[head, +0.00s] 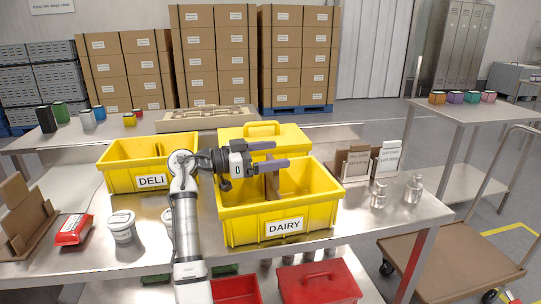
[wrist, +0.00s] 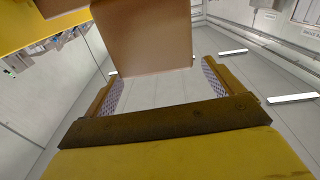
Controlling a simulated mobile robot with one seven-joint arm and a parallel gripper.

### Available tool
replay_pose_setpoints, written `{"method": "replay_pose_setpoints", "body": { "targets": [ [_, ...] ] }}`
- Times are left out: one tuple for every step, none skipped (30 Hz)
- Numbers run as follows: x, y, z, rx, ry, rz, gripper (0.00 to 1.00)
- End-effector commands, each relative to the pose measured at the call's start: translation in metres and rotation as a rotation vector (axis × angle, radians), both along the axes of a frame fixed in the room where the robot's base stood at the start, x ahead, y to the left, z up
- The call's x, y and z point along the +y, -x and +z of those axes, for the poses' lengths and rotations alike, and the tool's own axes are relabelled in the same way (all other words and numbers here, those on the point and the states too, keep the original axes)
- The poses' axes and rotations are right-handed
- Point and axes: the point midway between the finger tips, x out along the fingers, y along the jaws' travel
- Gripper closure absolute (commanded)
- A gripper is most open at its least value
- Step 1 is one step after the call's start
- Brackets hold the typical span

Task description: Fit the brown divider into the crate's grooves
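The yellow DAIRY crate (head: 240,222) stands on the steel table near its front edge. A brown panel, which looks like the divider (head: 272,187), shows inside it, partly hidden by my lower finger; I cannot tell whether it sits in grooves. My gripper (head: 280,155) is above the crate's left part, its fingers pointing right. The fingers are apart with a clear gap. In the wrist view my fingers (wrist: 162,90) are also spread. A large brown panel (wrist: 142,35) fills the top middle of that view, close to the fingers; I see no finger pressed on it.
The yellow DELI crate (head: 118,183) is to the left, a yellow toolbox-like case (head: 290,138) behind. A rack right of the DAIRY crate holds a brown card (head: 354,162) and a white one (head: 388,160). Glass bottles (head: 413,190) stand at the right. Red bins (head: 318,284) are below.

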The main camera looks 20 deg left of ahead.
Motion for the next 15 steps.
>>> {"method": "replay_pose_setpoints", "body": {
  "targets": [
    [0.000,0.000,0.000,-0.001,-0.001,0.000,0.07],
    [0.000,0.000,0.001,-0.001,-0.001,0.000,0.07],
    [0.000,0.000,0.001,-0.001,-0.001,0.000,0.07],
    [0.000,0.000,0.001,-0.001,-0.001,0.000,0.07],
    [0.000,0.000,0.001,-0.002,-0.001,0.000,0.07],
    [0.000,0.000,0.001,-0.001,-0.001,0.000,0.07],
    [0.000,0.000,0.001,-0.002,-0.001,0.000,0.07],
    [0.000,0.000,0.002,-0.002,-0.001,0.000,0.07],
    [0.000,0.000,0.004,-0.002,-0.003,0.000,0.07],
    [0.000,0.000,0.006,-0.002,-0.003,-0.001,0.07],
    [-0.001,0.000,0.008,-0.003,-0.003,-0.001,0.07],
    [-0.001,0.000,0.013,-0.003,-0.003,-0.001,0.07],
    [-0.001,0.000,0.017,-0.003,-0.004,-0.001,0.07],
    [-0.001,0.000,0.023,-0.004,-0.004,0.000,0.07],
    [-0.001,0.000,0.031,-0.004,-0.004,0.000,0.07]
  ]
}}
